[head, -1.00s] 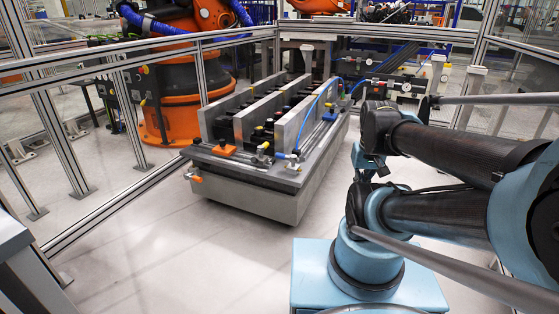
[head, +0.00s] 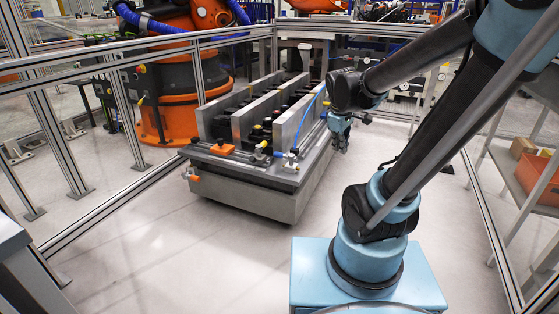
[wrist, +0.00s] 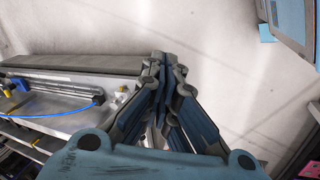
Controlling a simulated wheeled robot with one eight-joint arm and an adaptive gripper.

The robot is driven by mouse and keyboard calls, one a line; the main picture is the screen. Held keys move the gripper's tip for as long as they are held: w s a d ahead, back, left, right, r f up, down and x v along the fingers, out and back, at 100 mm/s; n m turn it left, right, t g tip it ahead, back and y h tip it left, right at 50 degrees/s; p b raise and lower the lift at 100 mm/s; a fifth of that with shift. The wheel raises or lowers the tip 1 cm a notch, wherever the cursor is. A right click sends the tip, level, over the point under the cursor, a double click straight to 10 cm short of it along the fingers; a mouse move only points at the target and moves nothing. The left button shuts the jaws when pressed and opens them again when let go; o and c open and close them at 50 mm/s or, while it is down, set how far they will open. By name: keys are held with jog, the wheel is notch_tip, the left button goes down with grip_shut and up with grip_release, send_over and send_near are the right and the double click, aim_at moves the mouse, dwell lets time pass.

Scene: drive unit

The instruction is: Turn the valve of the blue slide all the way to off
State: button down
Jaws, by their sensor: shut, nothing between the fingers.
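The drive unit (head: 250,196) is a long grey block with upright plates in the middle of the head view. Small blue-marked fittings (head: 291,157) sit at its front right corner, where a blue hose (head: 308,116) comes down; they are too small to tell which is the valve or how its handle points. My gripper (head: 341,147) hangs beside the unit's right edge, apart from the fittings. In the wrist view my gripper (wrist: 164,64) is shut and empty. The unit's top (wrist: 60,122), with a metal rail (wrist: 62,103) and the blue hose (wrist: 60,115), lies to its left.
An orange fitting (head: 222,149) is on the unit's front left. An orange robot (head: 178,110) stands behind it. Metal fence posts (head: 125,117) enclose the cell on the left. A shelf with an orange bin (head: 537,178) is at the right. The floor (head: 150,255) in front is clear.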

aim_at(285, 157)
jog(key=w+a+f+n+t, duration=0.1)
jog(key=w+a+n, duration=0.5)
jog(key=w, duration=0.5)
jog(key=w+a+f+n+t, duration=0.1)
jog(key=w+a+f+n, duration=0.75)
jog(key=a, duration=0.25)
jog(key=w+a+f+n+t, duration=0.2)
jog(key=w+a+f+n, duration=0.6)
jog(key=a, duration=0.3)
jog(key=shift+m+h, duration=0.25)
jog(key=shift+h, duration=0.15)
jog(key=shift+w+d+r+x, duration=0.1)
jog(key=shift+w+r+x, duration=0.1)
jog(key=shift+x, duration=2.05)
jog(key=shift+w+d+r+x, duration=0.1)
jog(key=shift+w+x, duration=0.05)
jog(key=shift+x, duration=2.05)
jog(key=shift+w+r+x, duration=0.15)
jog(key=shift+w+x, duration=0.05)
jog(key=shift+x, duration=2.05)
